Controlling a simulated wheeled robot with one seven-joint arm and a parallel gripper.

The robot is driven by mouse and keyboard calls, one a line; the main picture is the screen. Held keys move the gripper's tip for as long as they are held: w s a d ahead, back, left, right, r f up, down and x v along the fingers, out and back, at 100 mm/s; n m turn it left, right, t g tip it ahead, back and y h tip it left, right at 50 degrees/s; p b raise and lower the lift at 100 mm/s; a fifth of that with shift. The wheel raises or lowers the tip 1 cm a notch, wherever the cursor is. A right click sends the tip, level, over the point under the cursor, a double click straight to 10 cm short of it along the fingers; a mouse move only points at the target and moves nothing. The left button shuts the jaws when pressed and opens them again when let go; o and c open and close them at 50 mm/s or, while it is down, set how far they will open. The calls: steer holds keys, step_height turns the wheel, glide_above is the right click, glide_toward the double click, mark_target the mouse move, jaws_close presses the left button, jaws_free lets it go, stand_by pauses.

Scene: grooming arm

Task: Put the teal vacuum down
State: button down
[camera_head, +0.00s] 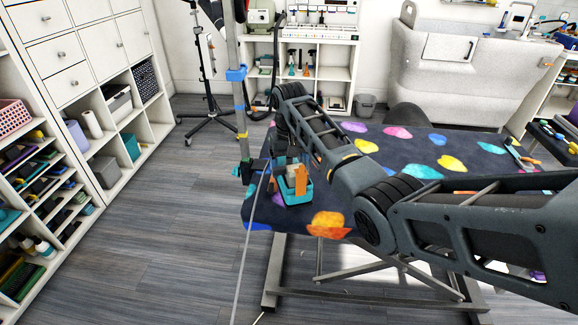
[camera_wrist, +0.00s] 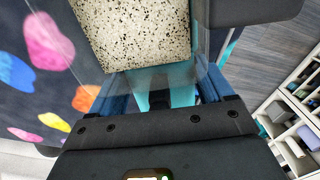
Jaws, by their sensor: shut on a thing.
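A teal item (camera_wrist: 165,92) sits between my gripper's fingers (camera_wrist: 165,85) in the wrist view; I take it to be the teal vacuum, mostly hidden by the gripper and a pale speckled block (camera_wrist: 135,32). In the head view, my gripper (camera_head: 281,164) points down at the left end of the grooming table (camera_head: 325,205). A teal tray-like shape (camera_head: 297,200) shows just below it, with a pale block (camera_head: 291,171) and an orange piece (camera_head: 300,180). My gripper is shut on the teal item. I cannot tell whether it touches the table top.
A metal post (camera_head: 240,110) with blue and teal clamps rises at the table's left edge, close to my gripper. The table's dark cover has bright coloured spots and is largely clear beyond my arm. White shelves (camera_head: 105,135) stand left, across open floor (camera_head: 185,210).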

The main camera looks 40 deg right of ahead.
steer(key=shift+f, duration=0.45)
jaws_free()
step_height(320, 180, up, 12)
steer(key=shift+f+p, duration=0.1)
steer(key=shift+p, duration=0.2)
steer(key=shift+r+p, duration=0.7)
